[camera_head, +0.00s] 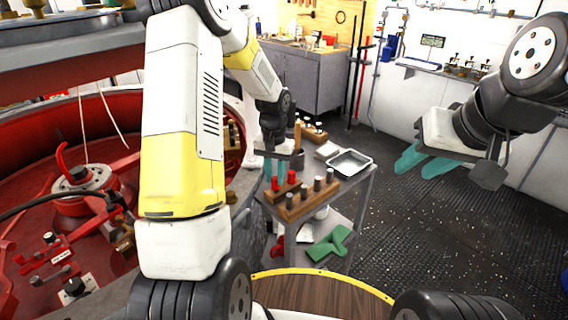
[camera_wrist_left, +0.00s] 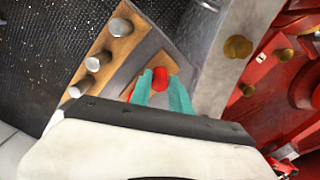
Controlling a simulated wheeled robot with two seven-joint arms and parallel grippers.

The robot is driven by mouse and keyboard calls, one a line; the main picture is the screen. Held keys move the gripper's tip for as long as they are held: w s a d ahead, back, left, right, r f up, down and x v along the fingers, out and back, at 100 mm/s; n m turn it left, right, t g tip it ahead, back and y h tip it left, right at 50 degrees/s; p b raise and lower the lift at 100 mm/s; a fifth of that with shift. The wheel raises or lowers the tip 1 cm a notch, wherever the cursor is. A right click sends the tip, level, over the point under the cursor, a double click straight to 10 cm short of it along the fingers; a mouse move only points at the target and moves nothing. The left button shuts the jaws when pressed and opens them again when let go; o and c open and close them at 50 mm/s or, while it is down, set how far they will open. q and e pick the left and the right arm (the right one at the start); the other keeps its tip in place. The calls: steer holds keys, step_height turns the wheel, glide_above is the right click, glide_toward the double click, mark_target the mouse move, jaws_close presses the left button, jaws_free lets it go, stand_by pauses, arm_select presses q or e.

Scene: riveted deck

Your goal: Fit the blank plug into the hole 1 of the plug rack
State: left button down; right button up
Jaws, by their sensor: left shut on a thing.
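My left gripper (camera_head: 275,183) points down over the small cart, its teal fingers at a wooden block with red pieces. In the left wrist view its fingers (camera_wrist_left: 163,92) are shut on a red plug (camera_wrist_left: 160,76), which I take for the blank plug. A wooden rack (camera_head: 300,208) with several grey-topped pegs stands at the cart's near edge; it also shows in the left wrist view (camera_wrist_left: 119,46). Which block is the plug rack, and where hole 1 is, I cannot tell. The plug's lower end is hidden. My right gripper (camera_head: 424,164) is open and empty, away from the cart.
The cart (camera_head: 352,190) also carries a metal tray (camera_head: 350,162) and, behind, another wooden block with small pieces (camera_head: 312,133). A green object (camera_head: 328,246) lies on its lower shelf. The large red round housing (camera_head: 40,140) stands left. The dark floor at right is clear.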

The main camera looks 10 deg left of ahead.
arm_select(q)
steer(key=shift+f, duration=0.55)
stand_by(0.5)
steer(key=c, duration=1.1)
jaws_free()
steer(key=shift+r, duration=0.1)
step_height(320, 180, up, 8)
steer(key=shift+f, duration=0.2)
steer(key=s+r+t, duration=0.2)
steer(key=s+r, duration=0.4)
steer(key=s, duration=0.2)
steer(key=s+d+r+t+h, duration=0.1)
steer(key=s+r+t, duration=0.1)
steer(key=s+r, duration=0.4)
steer(key=s+d+r+n+t+h, duration=0.1)
steer(key=s+r+t, duration=0.1)
steer(key=s+r, duration=0.4)
steer(key=shift+s+d, duration=0.1)
steer(key=shift+s, duration=1.85)
